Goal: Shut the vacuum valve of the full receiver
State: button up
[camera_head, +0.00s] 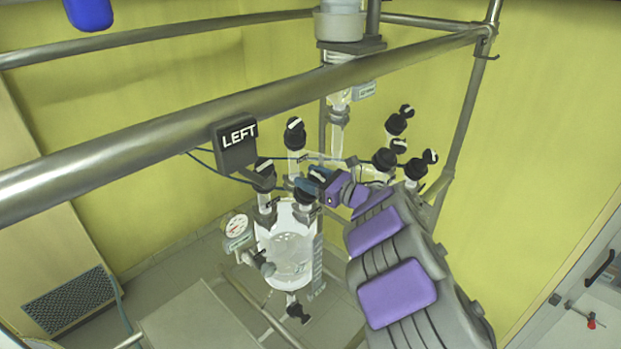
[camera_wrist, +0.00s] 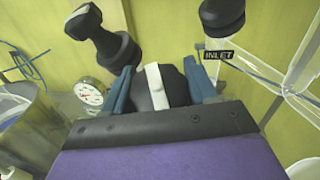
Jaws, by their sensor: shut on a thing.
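The left glass receiver (camera_head: 288,255) hangs below the LEFT sign (camera_head: 237,143), with a round gauge (camera_head: 237,227) on its left side. How full it is cannot be told clearly. Several black valve knobs with white bars stand on top of it. My gripper (camera_head: 322,183) is at the knob on the receiver's right side. In the wrist view my gripper (camera_wrist: 157,85) has its blue fingers on both sides of this black knob (camera_wrist: 175,87), shut on it. Its white bar (camera_wrist: 156,87) runs nearly up and down in the picture. No label of this knob is readable.
Another knob (camera_head: 263,173) stands close to the left, and one (camera_head: 295,133) stands behind. A tag reading INLET (camera_wrist: 217,55) hangs by the knob at upper right. More knobs (camera_head: 397,122) stand to the right. A metal rail (camera_head: 240,103) crosses in front.

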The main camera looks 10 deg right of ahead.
jog(key=shift+r, duration=0.35)
dwell(0.6)
jog(key=o, duration=0.7)
jog(key=shift+o, duration=1.3)
jog(key=shift+f, duration=0.2)
jog(key=shift+d, duration=0.1)
jog(key=b+v, duration=0.3)
jog(key=v, duration=1.4)
jog(key=shift+d+b, duration=0.2)
jog(key=shift+b, duration=0.1)
